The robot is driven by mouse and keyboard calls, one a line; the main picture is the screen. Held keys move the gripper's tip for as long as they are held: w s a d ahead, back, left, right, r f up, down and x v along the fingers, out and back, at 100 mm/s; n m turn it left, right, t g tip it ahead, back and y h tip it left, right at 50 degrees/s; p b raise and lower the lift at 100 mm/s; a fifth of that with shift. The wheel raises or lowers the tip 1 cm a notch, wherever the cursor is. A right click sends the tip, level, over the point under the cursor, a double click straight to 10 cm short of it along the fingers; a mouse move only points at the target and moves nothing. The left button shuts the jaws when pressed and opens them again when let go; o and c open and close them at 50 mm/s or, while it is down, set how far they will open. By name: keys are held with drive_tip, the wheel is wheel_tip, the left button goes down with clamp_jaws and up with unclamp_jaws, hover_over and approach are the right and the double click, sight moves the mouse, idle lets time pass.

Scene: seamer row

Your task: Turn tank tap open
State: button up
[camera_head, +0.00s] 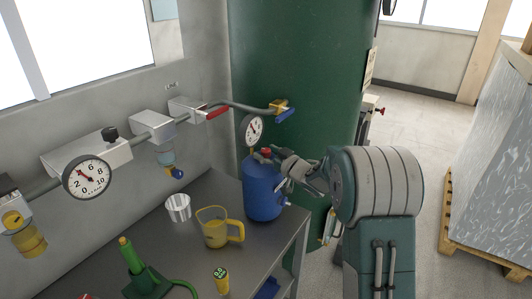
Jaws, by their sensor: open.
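A large green tank (295,60) stands behind the bench. A brass tap with a blue lever (285,115) sits at the end of the grey pipe against the tank; the lever slants down to the left. My gripper (268,157) is below this tap and apart from it, beside the top of a blue canister (263,192) with a red cap. The gripper is open; its fingers overlap the canister's top in the view, and I cannot tell whether they touch it. The rest of my arm extends right.
A red lever (217,112) and a round gauge (253,129) are near the tap. A wrapped pallet load (495,150) stands at right.

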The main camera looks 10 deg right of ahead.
clamp_jaws()
drive_tip(key=shift+a+m+t+h, duration=0.1)
drive_tip(key=shift+m+t+h, duration=0.25)
drive_tip(key=shift+h, duration=0.25)
drive_tip(key=m+t+h, duration=0.1)
drive_tip(key=m+h, duration=0.1)
drive_tip(key=m+t+h, duration=0.1)
drive_tip(key=m+h, duration=0.1)
drive_tip(key=h, duration=0.1)
drive_tip(key=shift+h, duration=0.3)
drive_tip(key=m+h, duration=0.2)
drive_tip(key=h, duration=0.1)
drive_tip(key=m+h, duration=0.2)
drive_tip(key=h, duration=0.2)
drive_tip(key=shift+a+m+g, duration=0.15)
drive_tip(key=shift+m+g, duration=0.1)
drive_tip(key=shift+m, duration=0.1)
drive_tip(key=m+g+h, duration=0.1)
drive_tip(key=m+h, duration=0.1)
drive_tip(key=h, duration=0.1)
drive_tip(key=m+g+h, duration=0.2)
drive_tip(key=h, duration=0.1)
drive_tip(key=shift+w+m+h, duration=0.1)
drive_tip(key=shift+m+h, duration=0.2)
drive_tip(key=shift+h, duration=0.1)
drive_tip(key=shift+r+m+g+h, duration=0.1)
drive_tip(key=shift+m+g+h, duration=1.85)
drive_tip(key=shift+g, duration=0.35)
